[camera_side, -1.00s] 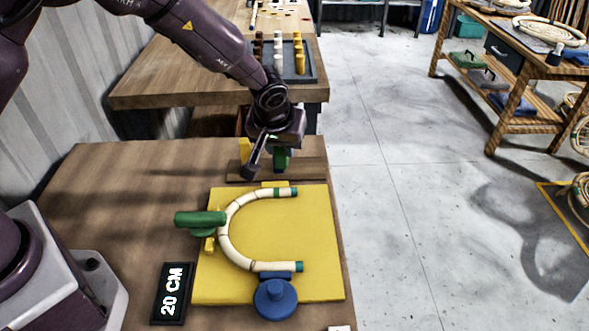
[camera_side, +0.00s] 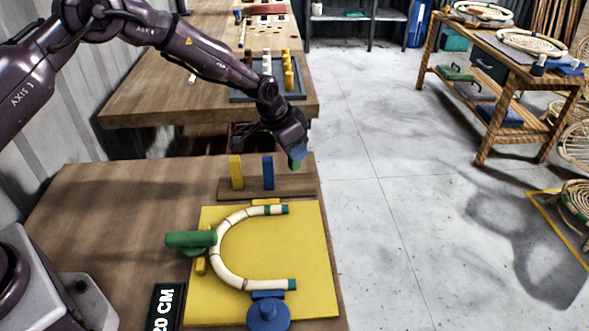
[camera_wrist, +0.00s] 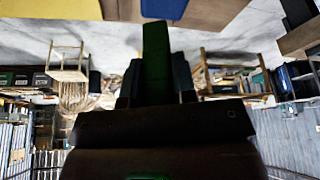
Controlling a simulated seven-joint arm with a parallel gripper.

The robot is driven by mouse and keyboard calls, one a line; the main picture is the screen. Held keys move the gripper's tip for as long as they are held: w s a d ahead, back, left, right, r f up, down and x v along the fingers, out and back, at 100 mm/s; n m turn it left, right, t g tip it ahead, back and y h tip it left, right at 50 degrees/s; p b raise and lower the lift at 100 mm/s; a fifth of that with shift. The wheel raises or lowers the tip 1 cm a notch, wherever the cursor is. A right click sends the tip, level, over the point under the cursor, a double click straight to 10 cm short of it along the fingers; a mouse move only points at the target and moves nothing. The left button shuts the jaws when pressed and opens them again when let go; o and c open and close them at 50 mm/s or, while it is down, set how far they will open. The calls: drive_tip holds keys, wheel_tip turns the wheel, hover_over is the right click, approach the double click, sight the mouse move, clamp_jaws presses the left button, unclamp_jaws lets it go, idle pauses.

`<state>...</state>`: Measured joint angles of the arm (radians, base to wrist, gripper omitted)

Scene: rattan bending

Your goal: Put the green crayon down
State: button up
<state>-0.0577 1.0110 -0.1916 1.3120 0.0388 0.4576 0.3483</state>
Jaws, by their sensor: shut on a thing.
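My gripper (camera_side: 299,150) is shut on the green crayon (camera_wrist: 156,65). Only a short lower piece of the green crayon (camera_side: 295,164) shows there below my fingers. The wooden holder (camera_side: 292,186) lies behind the yellow board. A yellow crayon (camera_side: 236,172) and a blue crayon (camera_side: 268,172) stand upright on it.
A yellow board (camera_side: 262,258) carries a curved rattan piece (camera_side: 221,252), a green clamp (camera_side: 190,239) and a round blue part (camera_side: 268,314). A rear table (camera_side: 150,100) bears a tray (camera_side: 268,94) of pegs.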

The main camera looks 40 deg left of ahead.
sight(295, 165)
drive_tip(key=shift+f, duration=2.35)
drive_tip(key=o, duration=0.8)
drive_tip(key=shift+f, duration=0.15)
